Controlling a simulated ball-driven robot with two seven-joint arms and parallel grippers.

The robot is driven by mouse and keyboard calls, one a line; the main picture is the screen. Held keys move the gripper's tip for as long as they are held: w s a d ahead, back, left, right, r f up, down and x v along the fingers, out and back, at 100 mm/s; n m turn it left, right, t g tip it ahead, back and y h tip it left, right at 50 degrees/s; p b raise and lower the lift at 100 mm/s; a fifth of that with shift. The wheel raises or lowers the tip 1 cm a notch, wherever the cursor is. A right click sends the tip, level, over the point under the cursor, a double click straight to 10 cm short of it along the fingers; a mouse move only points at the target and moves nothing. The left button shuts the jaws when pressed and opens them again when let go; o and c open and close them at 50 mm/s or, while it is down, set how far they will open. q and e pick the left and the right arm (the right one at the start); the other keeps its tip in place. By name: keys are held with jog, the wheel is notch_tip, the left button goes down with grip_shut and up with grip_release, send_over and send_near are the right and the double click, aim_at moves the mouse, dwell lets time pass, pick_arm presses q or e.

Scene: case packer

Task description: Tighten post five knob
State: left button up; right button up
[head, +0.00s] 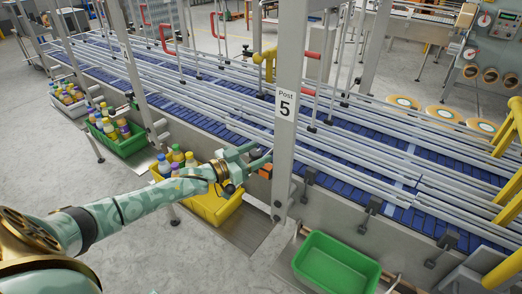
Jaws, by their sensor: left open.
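Post five (284,150) is a grey upright at the conveyor's near side, with a white label (285,104) reading "Post 5". A small orange part (266,171) sits just left of the post, below my fingers; I cannot tell whether it is the knob. A small dark part (277,204) shows lower on the post. My left gripper (262,154) is open, its pale green fingers pointing right toward the post, close to its left side. I cannot tell whether they touch anything. My right gripper is not in view.
Blue conveyor lanes (345,163) with metal rails run behind the post. A yellow bin (212,209) with bottles lies under my left forearm. An empty green bin (335,264) stands at the lower right. Dark rail clamps (373,205) jut from the conveyor's near side.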

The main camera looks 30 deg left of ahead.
pick_arm(q)
jog(key=shift+x, duration=1.05)
jog(key=c, duration=1)
jog(key=shift+f, duration=0.1)
